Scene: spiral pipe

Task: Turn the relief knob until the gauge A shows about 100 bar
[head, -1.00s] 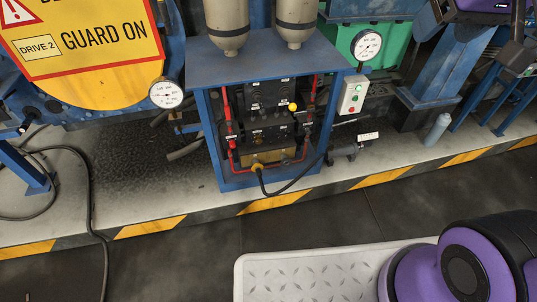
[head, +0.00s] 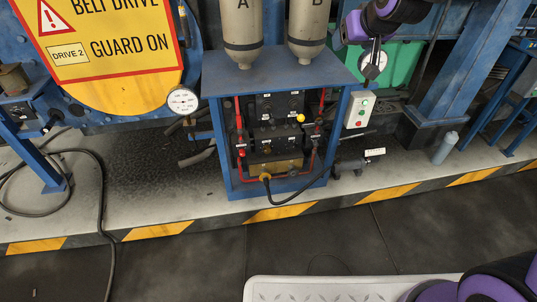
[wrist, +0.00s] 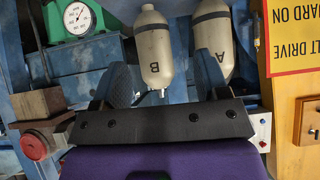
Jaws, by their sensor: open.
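The blue hydraulic stand (head: 275,68) is near the middle of the head view, with a black valve block (head: 275,108) inside. A yellow knob (head: 300,118) is at the block's right; I cannot tell which control is the relief knob. One white dial gauge (head: 183,100) is left of the stand. Another dial (head: 374,63) is at right, partly covered by my gripper (head: 377,48); it also shows in the wrist view (wrist: 79,17). I cannot tell which is gauge A or read either. In the wrist view my gripper (wrist: 164,76) is open and empty, apart from the knobs.
Tanks A (head: 241,25) and B (head: 308,25) stand above the stand. A switch box (head: 360,108) is at its right. A hose (head: 300,195) loops in front. A belt guard sign (head: 100,35) is at left. The dark floor (head: 200,260) is clear.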

